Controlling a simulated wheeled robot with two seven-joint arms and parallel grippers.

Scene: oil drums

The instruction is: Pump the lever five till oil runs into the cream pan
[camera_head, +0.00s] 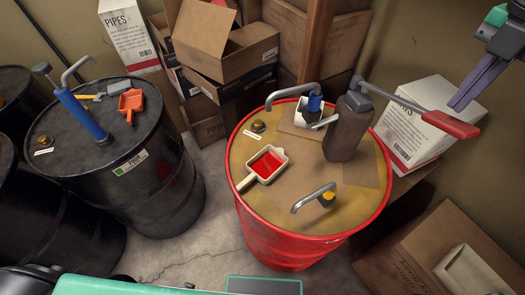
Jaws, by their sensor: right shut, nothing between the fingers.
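The cream pan (250,180) lies on top of the red drum (290,245), its handle toward the lower left. Its inside is red; I cannot tell whether that is oil or lining. A dark brown pump (348,138) stands on the drum's right side. Its grey lever reaches right to a red handle (451,125). A short grey spout (325,121) sticks out left of the pump, above and right of the pan. I see no stream from it. My right gripper (457,106) is shut and empty, just above the red handle. My left gripper is not in view.
A black drum (150,185) at left holds a blue pump (80,115) and an orange pan (131,101). Boxes (420,120) crowd the back and right.

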